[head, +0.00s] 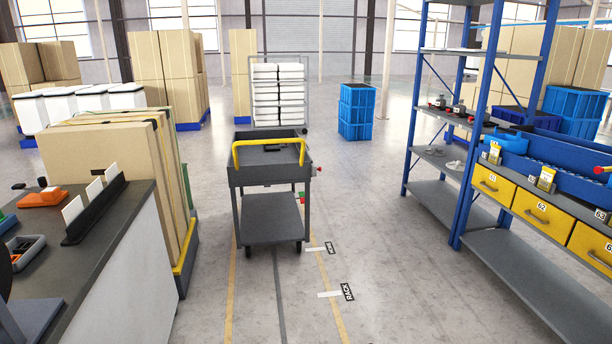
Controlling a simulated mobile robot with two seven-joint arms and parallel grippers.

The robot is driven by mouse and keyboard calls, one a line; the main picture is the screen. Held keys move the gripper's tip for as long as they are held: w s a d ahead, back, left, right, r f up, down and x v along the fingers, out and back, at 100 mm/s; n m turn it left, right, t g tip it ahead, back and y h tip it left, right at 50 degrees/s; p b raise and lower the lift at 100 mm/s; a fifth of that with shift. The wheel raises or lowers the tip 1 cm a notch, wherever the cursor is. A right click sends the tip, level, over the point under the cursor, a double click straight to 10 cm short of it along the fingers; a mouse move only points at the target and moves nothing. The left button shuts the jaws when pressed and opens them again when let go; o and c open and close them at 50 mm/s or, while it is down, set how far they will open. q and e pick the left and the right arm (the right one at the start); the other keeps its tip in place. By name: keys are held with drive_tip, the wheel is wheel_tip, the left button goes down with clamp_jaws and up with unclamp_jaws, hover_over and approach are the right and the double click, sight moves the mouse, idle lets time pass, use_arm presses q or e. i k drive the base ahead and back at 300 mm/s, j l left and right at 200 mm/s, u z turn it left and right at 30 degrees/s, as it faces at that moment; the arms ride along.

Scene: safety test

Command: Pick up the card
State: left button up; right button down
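Three white cards stand upright in a black slotted holder (98,212) on the dark counter at the left: the near card (73,209), the middle card (94,189) and the far card (111,172). I cannot tell which of them is the task's card. Neither of my grippers can be made out in the head view.
The counter (125,225) also bears an orange device (42,197) and a grey device (25,247). A dark cart (270,218) with a yellow handle stands mid-floor. A blue-post shelf with yellow drawers (540,212) is at the right.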

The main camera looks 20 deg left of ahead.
sight(75, 208)
drive_tip(key=i+j+u, duration=0.1)
drive_tip(key=i+u, duration=0.35)
drive_tip(key=i+l+u, duration=0.1)
drive_tip(key=i+u, duration=0.3)
drive_tip(key=i, duration=0.3)
drive_tip(key=i+l+u, duration=0.1)
drive_tip(key=i+u, duration=0.35)
drive_tip(key=i+l+u, duration=0.3)
drive_tip(key=i+u, duration=0.15)
drive_tip(key=i, duration=0.1)
